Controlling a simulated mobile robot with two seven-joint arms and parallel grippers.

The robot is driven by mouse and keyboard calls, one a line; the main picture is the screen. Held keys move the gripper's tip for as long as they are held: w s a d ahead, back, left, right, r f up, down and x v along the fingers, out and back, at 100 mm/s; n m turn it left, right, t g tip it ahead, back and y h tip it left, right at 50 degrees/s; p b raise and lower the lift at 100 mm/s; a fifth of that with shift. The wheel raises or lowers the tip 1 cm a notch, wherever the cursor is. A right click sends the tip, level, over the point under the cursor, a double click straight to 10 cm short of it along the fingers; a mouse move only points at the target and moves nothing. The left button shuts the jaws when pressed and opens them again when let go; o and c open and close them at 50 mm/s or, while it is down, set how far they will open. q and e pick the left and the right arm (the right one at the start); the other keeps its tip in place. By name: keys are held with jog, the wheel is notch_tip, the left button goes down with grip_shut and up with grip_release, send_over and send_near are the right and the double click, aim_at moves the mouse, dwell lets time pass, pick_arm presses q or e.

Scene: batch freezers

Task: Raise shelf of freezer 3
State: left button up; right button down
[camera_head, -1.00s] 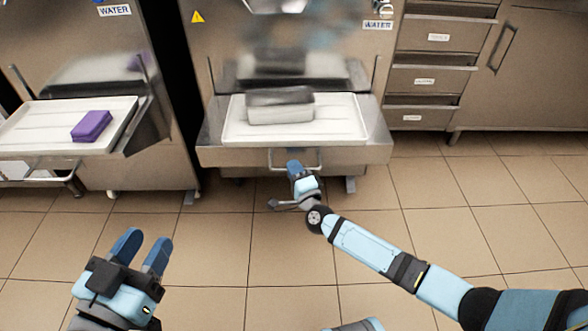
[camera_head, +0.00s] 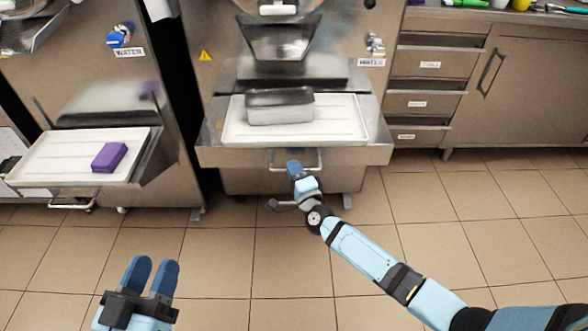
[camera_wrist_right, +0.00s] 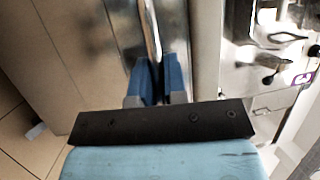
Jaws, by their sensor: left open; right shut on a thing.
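The freezer in the middle has a steel shelf (camera_head: 215,155) on its front, with a bar handle (camera_head: 318,160) along the shelf's front edge. A white tray (camera_head: 345,125) lies on this shelf and a grey metal container (camera_head: 280,108) stands in it. My left gripper (camera_head: 152,275) is open and empty, low at the left, over the floor.
A second freezer stands at left, its shelf bearing a white tray (camera_head: 50,165) with a purple block (camera_head: 109,157). Drawers (camera_head: 430,100) and a cabinet (camera_head: 530,80) stand at right. The tiled floor (camera_head: 480,230) in front is clear.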

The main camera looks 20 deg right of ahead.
jog(key=shift+w+r, duration=0.1)
jog(key=shift+r, duration=0.2)
jog(key=c, duration=1.2)
grip_release()
pick_arm(q)
jog(key=shift+s, duration=0.1)
pick_arm(e)
jog(key=shift+s+f, duration=0.1)
jog(key=shift+s, duration=0.1)
pick_arm(q)
jog(key=shift+a+f+g+y+p, duration=0.3)
jog(key=shift+f+g+p, duration=0.1)
jog(key=shift+f, duration=0.35)
jog(key=shift+a+f+g+y+p, duration=0.3)
jog(key=shift+f+g+p, duration=0.1)
jog(key=shift+f, duration=0.3)
jog(key=shift+a+f+g+y+p, duration=0.3)
jog(key=shift+f+p, duration=0.1)
jog(key=shift+f, duration=0.35)
pick_arm(e)
jog(key=shift+v, duration=6.8)
pick_arm(q)
jog(key=shift+d, duration=0.15)
